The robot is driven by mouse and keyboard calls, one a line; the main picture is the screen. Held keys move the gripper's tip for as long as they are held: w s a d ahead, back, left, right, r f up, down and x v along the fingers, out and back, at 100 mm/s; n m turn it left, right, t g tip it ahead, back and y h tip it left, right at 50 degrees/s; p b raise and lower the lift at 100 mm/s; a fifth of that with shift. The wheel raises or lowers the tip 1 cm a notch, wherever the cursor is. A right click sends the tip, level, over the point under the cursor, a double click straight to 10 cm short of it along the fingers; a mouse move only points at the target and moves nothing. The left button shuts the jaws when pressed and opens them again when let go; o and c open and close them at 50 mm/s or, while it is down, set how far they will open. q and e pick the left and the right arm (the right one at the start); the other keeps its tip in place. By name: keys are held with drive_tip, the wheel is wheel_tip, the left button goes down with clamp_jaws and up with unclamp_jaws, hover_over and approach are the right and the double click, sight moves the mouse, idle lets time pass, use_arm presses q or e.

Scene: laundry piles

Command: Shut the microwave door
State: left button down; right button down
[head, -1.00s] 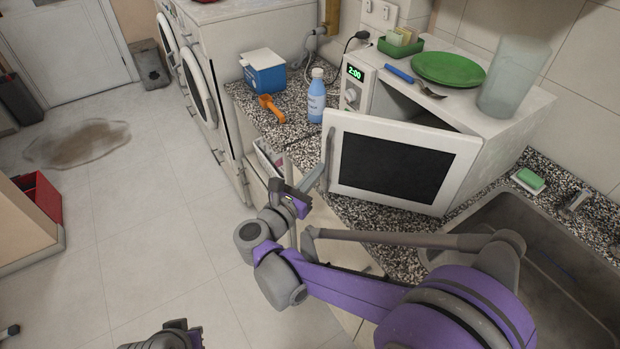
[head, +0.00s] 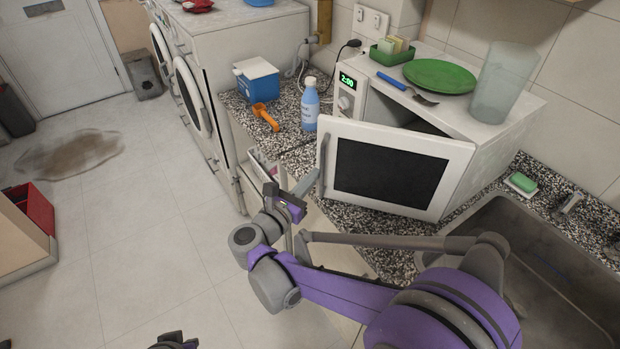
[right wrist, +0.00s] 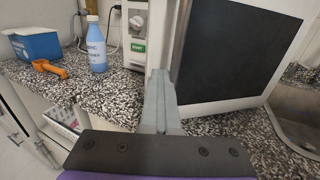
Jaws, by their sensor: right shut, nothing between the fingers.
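The white microwave (head: 493,128) stands on the speckled counter. Its door (head: 455,160), with a dark window, hangs open, swung out toward the front; a dark gap shows behind its top edge. The grey door handle (head: 322,165) is on the door's left edge. My right gripper (head: 312,180) is shut and empty, its tips close to the lower part of the handle. In the right wrist view the closed fingers (right wrist: 160,95) overlap the door's left edge; whether they touch is unclear. Only a bit of my left gripper (head: 175,341) shows at the bottom edge.
A sink (head: 540,250) lies to the right.

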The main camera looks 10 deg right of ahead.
drive_tip(key=w+d+m+g+h+p, duration=0.2)
drive_tip(key=w+d+m+g+h, duration=0.2)
drive_tip(key=w+d, duration=0.9)
drive_tip(key=shift+w+f+m+g, duration=0.15)
drive_tip(key=shift+w+m+g, duration=0.7)
drive_tip(key=shift+g, duration=1.05)
drive_tip(key=shift+s, duration=0.1)
